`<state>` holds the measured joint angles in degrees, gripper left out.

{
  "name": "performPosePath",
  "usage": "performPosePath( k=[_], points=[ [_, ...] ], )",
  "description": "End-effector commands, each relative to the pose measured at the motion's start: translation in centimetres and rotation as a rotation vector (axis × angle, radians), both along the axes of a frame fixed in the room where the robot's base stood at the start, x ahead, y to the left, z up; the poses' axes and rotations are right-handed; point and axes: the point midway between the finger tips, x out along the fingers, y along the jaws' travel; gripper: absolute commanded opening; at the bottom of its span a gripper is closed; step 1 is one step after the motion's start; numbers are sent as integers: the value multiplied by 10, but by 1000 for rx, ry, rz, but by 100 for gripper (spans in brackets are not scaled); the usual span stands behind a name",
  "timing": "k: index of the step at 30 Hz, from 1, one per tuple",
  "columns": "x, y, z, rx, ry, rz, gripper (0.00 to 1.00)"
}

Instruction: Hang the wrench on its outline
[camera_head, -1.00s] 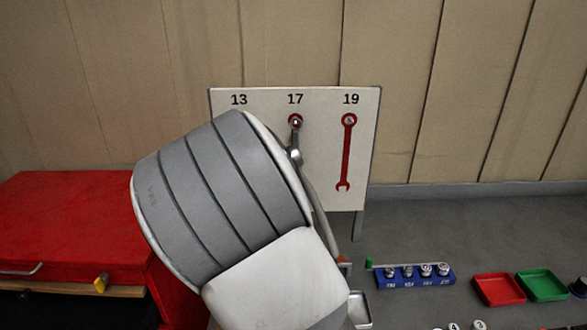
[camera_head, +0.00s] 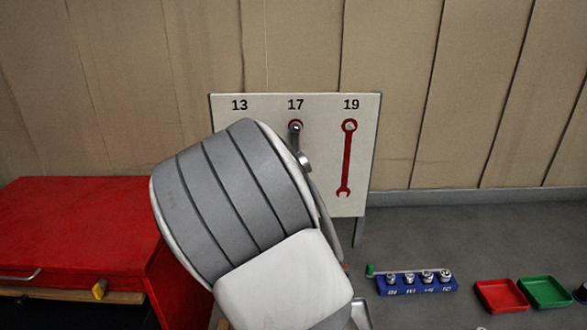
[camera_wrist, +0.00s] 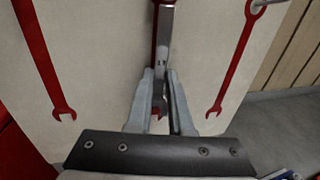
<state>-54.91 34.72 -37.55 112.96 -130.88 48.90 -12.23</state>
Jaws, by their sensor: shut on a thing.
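The wrench (camera_head: 295,138) is a grey metal spanner, upright in front of the white board (camera_head: 328,195) under the number 17. Its ring end is at the top, over the ring of the red 17 outline, with a little red showing around it. I cannot tell whether the ring is on the peg. My gripper (camera_wrist: 160,78) is shut on the wrench shaft, which runs up between the fingers (camera_wrist: 165,35) in the wrist view. My arm hides the wrench's lower part and the 13 outline in the head view; the wrist view shows that outline at left (camera_wrist: 42,60).
The empty red 19 outline (camera_head: 347,160) is to the right of the wrench. A red cabinet (camera_head: 75,225) stands at left. A blue socket rack (camera_head: 415,285), a red tray (camera_head: 500,295) and a green tray (camera_head: 545,292) are on the grey bench at right.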

Motion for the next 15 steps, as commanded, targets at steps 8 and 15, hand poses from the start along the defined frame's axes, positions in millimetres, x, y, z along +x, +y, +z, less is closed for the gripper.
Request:
performPosePath(
  k=[8,15],
  points=[
    [0,0,0,0,0,0,54],
    [0,0,0,0,1,0,54]
  ],
)
